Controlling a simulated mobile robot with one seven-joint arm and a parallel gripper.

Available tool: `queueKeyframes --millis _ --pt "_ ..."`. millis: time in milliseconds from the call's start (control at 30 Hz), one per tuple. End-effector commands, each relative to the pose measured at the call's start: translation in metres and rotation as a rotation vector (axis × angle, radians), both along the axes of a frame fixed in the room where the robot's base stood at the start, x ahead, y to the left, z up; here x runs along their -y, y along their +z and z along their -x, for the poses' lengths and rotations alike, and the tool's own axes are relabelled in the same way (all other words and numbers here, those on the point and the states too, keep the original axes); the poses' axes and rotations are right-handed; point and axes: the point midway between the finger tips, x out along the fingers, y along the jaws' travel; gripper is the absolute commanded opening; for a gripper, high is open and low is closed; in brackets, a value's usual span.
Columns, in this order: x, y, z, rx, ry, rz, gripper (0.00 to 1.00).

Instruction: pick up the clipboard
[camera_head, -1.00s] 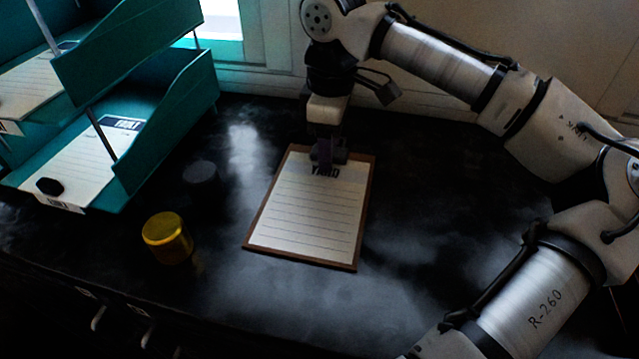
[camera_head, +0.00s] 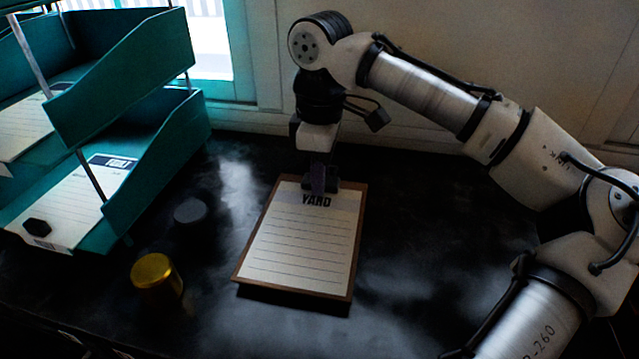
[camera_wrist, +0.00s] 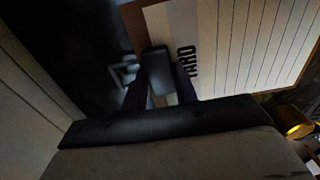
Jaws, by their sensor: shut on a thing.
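The clipboard (camera_head: 300,240) is a brown board with a white lined sheet headed "YARD". It lies face up and about level over the black table, in the middle of the head view. A dark band shows under its near edge, so it seems slightly raised. My gripper (camera_head: 320,184) comes down from above and is shut on the middle of its far edge, by the heading. In the wrist view my gripper (camera_wrist: 160,88) has its dark fingers at the clipboard's edge (camera_wrist: 137,32), with the sheet stretching to the upper right. The fingers hide part of that edge.
A teal tiered letter tray (camera_head: 165,150) holding lined sheets stands at the left. A yellow cylinder (camera_head: 156,275) and a dark round disc (camera_head: 190,211) stand between it and the clipboard. A wall and window are behind. The black table (camera_head: 420,255) is clear right of the clipboard.

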Motion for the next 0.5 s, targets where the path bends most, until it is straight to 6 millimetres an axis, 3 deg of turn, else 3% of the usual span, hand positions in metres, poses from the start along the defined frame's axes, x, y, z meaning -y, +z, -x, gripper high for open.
queueKeyframes --millis 167,500 --pt "-0.001 0.036 0.0 0.003 0.001 -0.004 0.09" --pt "0.0 0.133 0.001 0.004 -0.004 0.003 0.09"
